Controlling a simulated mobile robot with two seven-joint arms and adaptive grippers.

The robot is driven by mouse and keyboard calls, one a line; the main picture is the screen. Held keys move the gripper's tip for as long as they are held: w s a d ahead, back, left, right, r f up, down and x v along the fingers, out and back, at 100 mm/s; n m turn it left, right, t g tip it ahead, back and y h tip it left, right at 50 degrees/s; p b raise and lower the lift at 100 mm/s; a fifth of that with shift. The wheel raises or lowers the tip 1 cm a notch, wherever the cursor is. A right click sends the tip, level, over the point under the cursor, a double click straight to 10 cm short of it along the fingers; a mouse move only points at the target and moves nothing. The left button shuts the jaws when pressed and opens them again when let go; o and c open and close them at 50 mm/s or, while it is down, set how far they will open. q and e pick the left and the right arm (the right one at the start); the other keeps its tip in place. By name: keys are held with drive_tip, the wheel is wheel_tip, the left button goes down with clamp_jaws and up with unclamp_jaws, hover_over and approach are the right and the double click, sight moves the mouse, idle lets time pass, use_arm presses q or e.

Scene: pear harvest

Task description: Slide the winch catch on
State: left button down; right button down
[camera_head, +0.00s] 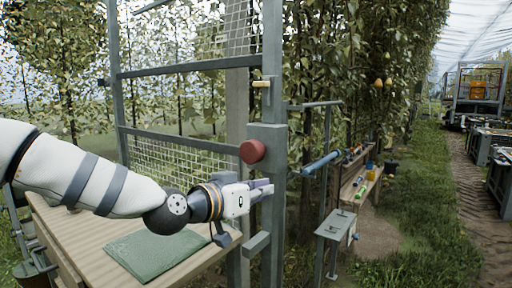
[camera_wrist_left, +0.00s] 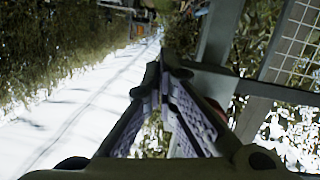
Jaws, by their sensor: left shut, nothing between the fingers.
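My left gripper (camera_head: 264,188) is at the grey upright post, just below a round red knob (camera_head: 252,151) on a grey box (camera_head: 268,140). Its fingers are shut with nothing between them; they also show close together in the left wrist view (camera_wrist_left: 166,78). I cannot tell whether the fingertips touch the post. A small yellow-handled catch (camera_head: 261,84) sits higher on the same post; I cannot tell for sure that it is the winch catch. A blue-gripped crank handle (camera_head: 321,163) sticks out to the right of the post. My right gripper is not in view.
A wooden table (camera_head: 75,232) with a folded green cloth (camera_head: 157,251) lies below my left arm. A grey pedestal box (camera_head: 337,224) and a wooden bench (camera_head: 360,190) with small items stand to the right. A grass path lies beyond.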

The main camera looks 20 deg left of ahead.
use_arm(q)
drive_tip(key=a+r+t, duration=0.3)
drive_tip(key=r, duration=0.9)
drive_tip(key=a+r+m+t, duration=0.1)
drive_tip(key=a+r, duration=0.3)
drive_tip(key=r, duration=0.9)
drive_tip(key=shift+s+a+r+t+h, duration=0.15)
drive_tip(key=shift+s+r+t+h, duration=0.25)
drive_tip(key=shift+t, duration=0.5)
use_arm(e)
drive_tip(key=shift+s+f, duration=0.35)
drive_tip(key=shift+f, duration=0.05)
use_arm(q)
drive_tip(key=shift+f+b, duration=0.15)
drive_tip(key=shift+b, duration=0.15)
hover_over(263, 92)
drive_tip(key=s, duration=0.5)
drive_tip(key=shift+w+a+f+b, duration=0.15)
drive_tip(key=shift+a+f+b, duration=0.1)
drive_tip(key=shift+f+b, duration=0.15)
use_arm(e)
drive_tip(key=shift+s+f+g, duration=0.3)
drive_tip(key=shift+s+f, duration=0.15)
